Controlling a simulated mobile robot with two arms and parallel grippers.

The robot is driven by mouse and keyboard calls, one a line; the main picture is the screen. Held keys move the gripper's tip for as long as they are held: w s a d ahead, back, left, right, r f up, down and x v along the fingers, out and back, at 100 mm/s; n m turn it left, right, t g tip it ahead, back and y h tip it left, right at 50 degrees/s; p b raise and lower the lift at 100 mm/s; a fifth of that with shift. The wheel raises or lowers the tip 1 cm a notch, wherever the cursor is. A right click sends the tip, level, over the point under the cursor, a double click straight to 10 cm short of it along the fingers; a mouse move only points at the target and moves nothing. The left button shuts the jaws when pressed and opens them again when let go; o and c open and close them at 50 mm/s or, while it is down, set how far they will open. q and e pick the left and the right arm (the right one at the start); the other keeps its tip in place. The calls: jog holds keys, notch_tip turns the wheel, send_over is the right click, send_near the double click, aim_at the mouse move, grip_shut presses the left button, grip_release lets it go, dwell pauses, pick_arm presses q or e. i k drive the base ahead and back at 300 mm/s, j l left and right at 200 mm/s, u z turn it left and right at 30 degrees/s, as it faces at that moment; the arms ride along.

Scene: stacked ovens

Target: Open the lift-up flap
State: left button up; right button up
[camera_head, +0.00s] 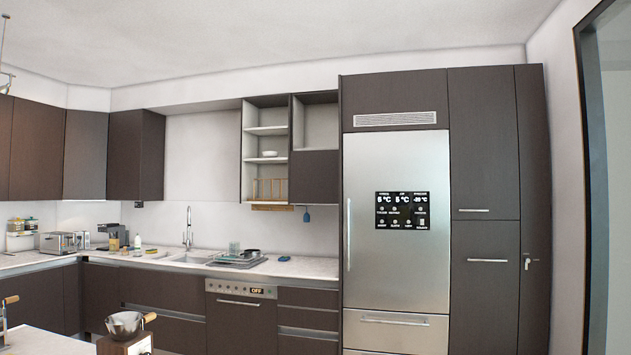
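Neither of my grippers is in view. No panel can be told for certain as the lift-up flap. A dark wall cupboard panel (313,177) sits below an open niche (316,122), left of the fridge. Left of it is an open shelf unit (266,130) holding a white bowl and a wooden rack. More dark wall cupboards (136,155) at the left are shut. The tall dark cupboard (487,150) right of the fridge is shut, with horizontal handles.
A steel fridge (397,260) with a black display stands at centre right. The worktop (300,266) holds a sink, tap, dish rack, toaster and other items. A glazed frame (590,180) is at far right.

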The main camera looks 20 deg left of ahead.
aim_at(314, 175)
jog(key=i+j+u, duration=0.2)
jog(key=i, duration=1.25)
jog(key=i+l+u, duration=0.2)
jog(key=i, duration=1.25)
